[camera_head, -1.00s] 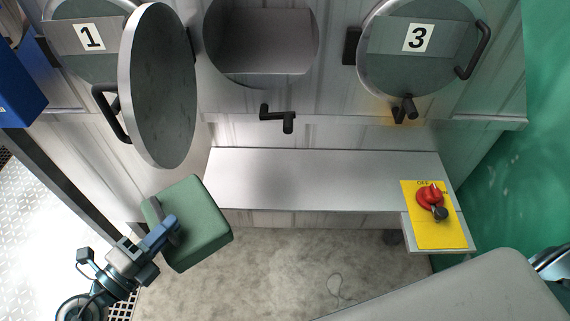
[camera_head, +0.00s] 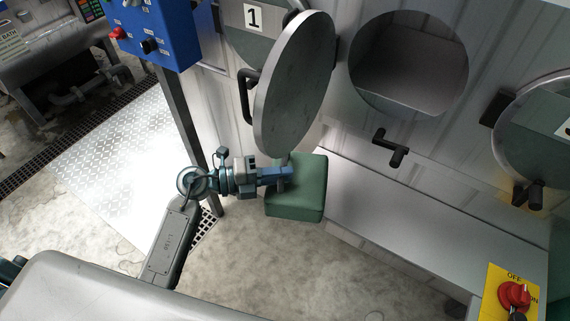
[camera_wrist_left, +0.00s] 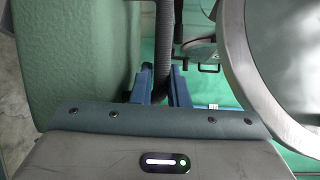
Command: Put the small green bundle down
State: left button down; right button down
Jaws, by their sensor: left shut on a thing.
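The small green bundle (camera_head: 300,200) is a padded green block. It hangs in the air in front of the open drum door and left of the grey metal shelf's left end. My left gripper (camera_head: 287,174) is shut on it at its upper left side. In the left wrist view, the bundle (camera_wrist_left: 80,55) fills the left side, and the blue fingers (camera_wrist_left: 162,85) close around a dark upright strap or bar beside it. The bundle's far side is hidden. My right gripper is not in view.
The open round door (camera_head: 295,85) is right above the bundle and close to it. The grey shelf (camera_head: 420,215) is bare. An open drum mouth (camera_head: 410,65) is above it. A yellow switch panel (camera_head: 497,290) stands at lower right, and a blue control box (camera_head: 165,30) at upper left.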

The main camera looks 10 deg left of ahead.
aim_at(283, 161)
pick_arm(q)
jog(key=w, duration=0.3)
jog(key=shift+w+p, duration=0.25)
jog(key=shift+p, duration=0.05)
jog(key=shift+w+f+p, duration=0.15)
jog(key=shift+w+p, duration=0.15)
jog(key=shift+w, duration=0.2)
notch_tip(283, 161, down, 2)
jog(key=shift+f+p, duration=0.25)
jog(key=shift+p, duration=0.25)
jog(key=shift+f, duration=0.45)
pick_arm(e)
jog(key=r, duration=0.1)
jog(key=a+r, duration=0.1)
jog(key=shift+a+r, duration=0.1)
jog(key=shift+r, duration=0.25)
pick_arm(q)
jog(key=c, duration=1.4)
grip_release()
jog(key=shift+s+f, duration=0.1)
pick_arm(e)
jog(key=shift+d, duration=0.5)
